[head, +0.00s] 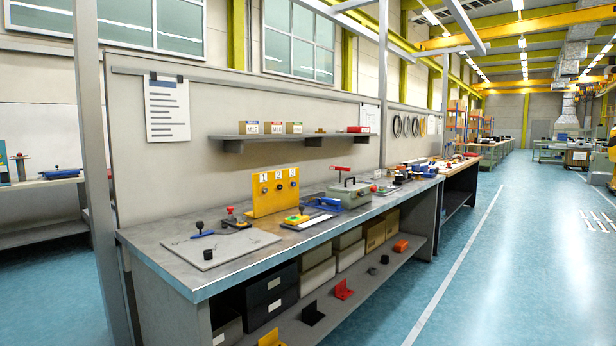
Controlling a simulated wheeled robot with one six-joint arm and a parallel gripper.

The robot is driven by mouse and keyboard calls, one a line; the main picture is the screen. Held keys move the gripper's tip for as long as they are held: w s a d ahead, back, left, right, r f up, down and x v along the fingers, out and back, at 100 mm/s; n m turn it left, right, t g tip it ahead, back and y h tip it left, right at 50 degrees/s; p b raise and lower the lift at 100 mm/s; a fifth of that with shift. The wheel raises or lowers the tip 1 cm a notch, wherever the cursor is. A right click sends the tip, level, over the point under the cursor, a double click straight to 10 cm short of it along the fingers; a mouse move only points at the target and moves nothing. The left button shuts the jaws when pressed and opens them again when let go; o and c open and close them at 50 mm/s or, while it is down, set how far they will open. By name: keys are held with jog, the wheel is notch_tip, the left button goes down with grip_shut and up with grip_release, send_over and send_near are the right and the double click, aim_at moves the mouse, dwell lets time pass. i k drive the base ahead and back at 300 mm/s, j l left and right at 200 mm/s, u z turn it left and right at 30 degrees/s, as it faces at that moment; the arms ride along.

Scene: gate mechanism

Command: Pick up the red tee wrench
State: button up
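A red bar (341,168) sits at the top of a short stem above a grey-green block (350,194) on the workbench. Its tee shape fits the red tee wrench, but it is small here and I cannot tell whether it is seated in the block or behind it. A yellow upright panel (273,195) marked 1, 2, 3, with dark knobs, stands to its left. My gripper is not in view.
A wall shelf (290,137) overhangs the back. Blue floor (480,270) is clear to the right.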

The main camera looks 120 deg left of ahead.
aim_at(331, 167)
jog(key=u, duration=3.5)
jog(key=i+l+z, duration=0.3)
jog(key=i, duration=0.15)
jog(key=i+l+z, duration=0.1)
jog(key=i+z, duration=0.15)
jog(key=i, duration=0.25)
jog(key=i+l+z, duration=0.1)
jog(key=i+z, duration=0.2)
jog(key=i, duration=1.85)
jog(key=i+u, duration=0.4)
jog(key=i+l+u, duration=0.2)
jog(key=u, duration=0.2)
jog(key=i+l+u, duration=0.65)
jog(key=u, duration=0.15)
